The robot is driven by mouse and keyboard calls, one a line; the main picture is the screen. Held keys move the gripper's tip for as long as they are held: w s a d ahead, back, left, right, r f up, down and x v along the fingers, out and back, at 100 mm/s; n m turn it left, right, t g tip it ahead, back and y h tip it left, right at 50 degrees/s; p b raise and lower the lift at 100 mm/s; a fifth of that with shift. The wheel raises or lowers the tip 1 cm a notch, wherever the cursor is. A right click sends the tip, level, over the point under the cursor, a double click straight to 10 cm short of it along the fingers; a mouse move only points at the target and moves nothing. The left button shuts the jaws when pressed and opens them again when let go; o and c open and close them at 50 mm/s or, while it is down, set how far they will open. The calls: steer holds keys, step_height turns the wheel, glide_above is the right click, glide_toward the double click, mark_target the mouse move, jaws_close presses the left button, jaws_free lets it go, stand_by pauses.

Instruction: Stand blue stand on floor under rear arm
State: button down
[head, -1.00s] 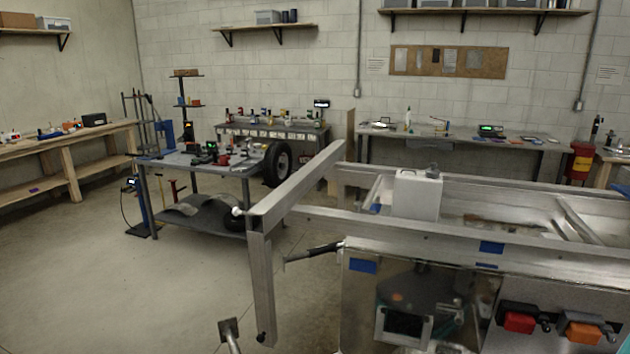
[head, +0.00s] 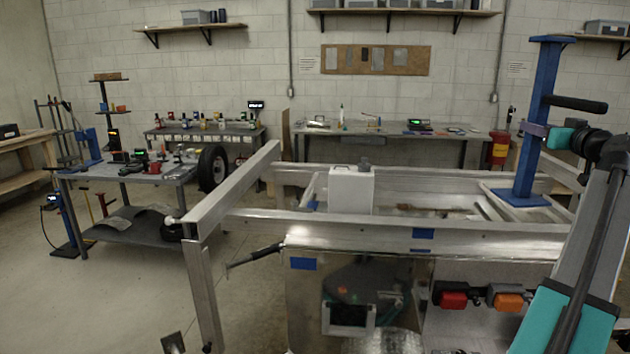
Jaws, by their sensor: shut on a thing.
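A blue stand (head: 533,120) shows at the right of the head view, upright, with a square top plate, a black side handle and a flat base. My gripper (head: 541,134) is shut on its column, below the handle. The stand's base (head: 520,197) appears in front of the trailer frame, and I cannot tell its height above the floor. The aluminium trailer (head: 360,228) fills the middle and right. An aluminium arm (head: 235,187) sticks out at its left corner, with a leg (head: 203,290) hanging down from it. The floor right beneath this arm is partly hidden by the leg.
A grey steel bench (head: 135,172) with tools stands behind on the left, a tire (head: 212,168) at its right end. A white box (head: 350,190) sits on the trailer. Red and orange lamps (head: 480,299) face me. Bare floor (head: 110,300) is open at the left front.

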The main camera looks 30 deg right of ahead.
steer(key=w+a+f+n+g+y, duration=0.2)
steer(key=w+a+f+n+y, duration=0.5)
steer(key=a+f, duration=1.25)
steer(key=w+a+f+n+g+y, duration=0.3)
steer(key=w+a+f+y, duration=0.8)
steer(key=a, duration=1.5)
steer(key=w+a+f+n+g+y, duration=0.1)
steer(key=w+a+f+n+y, duration=0.6)
steer(key=a+f, duration=1.35)
step_height(320, 180, down, 7)
steer(key=a+m+h+b, duration=0.1)
steer(key=a+h+b, duration=0.1)
steer(key=b, duration=0.8)
steer(key=shift+w+a, duration=0.25)
steer(key=shift+a, duration=0.15)
steer(key=a, duration=0.7)
